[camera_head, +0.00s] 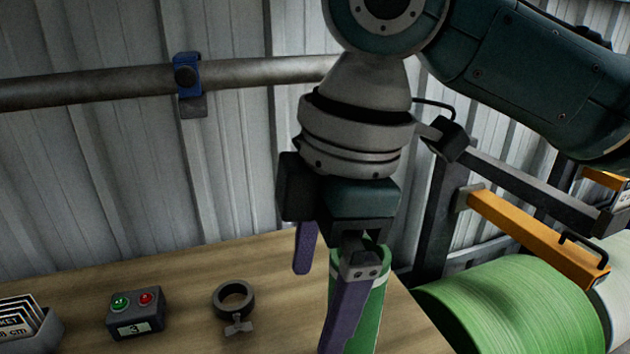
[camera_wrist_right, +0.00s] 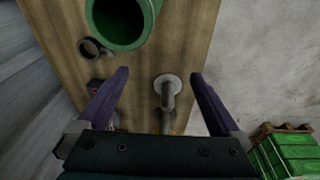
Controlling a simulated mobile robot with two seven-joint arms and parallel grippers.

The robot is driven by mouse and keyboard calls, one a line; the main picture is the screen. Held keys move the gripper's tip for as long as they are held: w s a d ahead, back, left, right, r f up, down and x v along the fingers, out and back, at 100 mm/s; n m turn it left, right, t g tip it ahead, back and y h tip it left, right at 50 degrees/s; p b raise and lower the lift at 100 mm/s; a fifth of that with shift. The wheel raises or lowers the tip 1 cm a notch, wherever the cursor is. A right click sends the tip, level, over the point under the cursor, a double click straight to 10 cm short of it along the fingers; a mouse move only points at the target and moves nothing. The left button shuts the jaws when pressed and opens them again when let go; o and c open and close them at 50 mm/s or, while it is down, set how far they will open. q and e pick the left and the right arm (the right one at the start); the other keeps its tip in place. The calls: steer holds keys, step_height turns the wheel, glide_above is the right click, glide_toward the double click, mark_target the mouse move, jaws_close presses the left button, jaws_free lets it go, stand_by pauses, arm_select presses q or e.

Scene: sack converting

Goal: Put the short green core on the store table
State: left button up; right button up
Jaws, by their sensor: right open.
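The green core (camera_head: 372,312) stands upright at the right end of a wooden table, with a pale band near its top. In the right wrist view, its open round end (camera_wrist_right: 150,22) shows at the top, beyond the fingertips. My right gripper (camera_head: 319,308) points down in front of the core, its purple fingers apart. In the wrist view, the gripper (camera_wrist_right: 160,73) holds nothing between its fingers. One finger hides part of the core in the head view. I cannot tell which surface is the store table. My left gripper is out of view.
On the wooden table (camera_head: 210,275) are a grey ring clamp (camera_head: 234,297), a button box (camera_head: 136,312) and a card holder (camera_head: 38,325). A large green roll (camera_head: 515,305) lies at right, under an orange bar (camera_head: 535,235). A grey post (camera_wrist_right: 168,92) shows in the wrist view.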

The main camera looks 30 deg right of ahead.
steer(key=s+a+f+m+t+y, duration=0.1)
steer(key=s+a+f+m+y, duration=0.15)
steer(key=s+a, duration=0.2)
steer(key=s+d+f+m+t+h, duration=0.1)
steer(key=s+d+f+m+h, duration=0.2)
steer(key=s+d+m, duration=0.5)
steer(key=shift+s+d+f+m+t+h, duration=0.15)
steer(key=shift+s+f+m+t+h, duration=0.25)
steer(key=shift+f+m, duration=0.45)
steer(key=shift+r, duration=0.2)
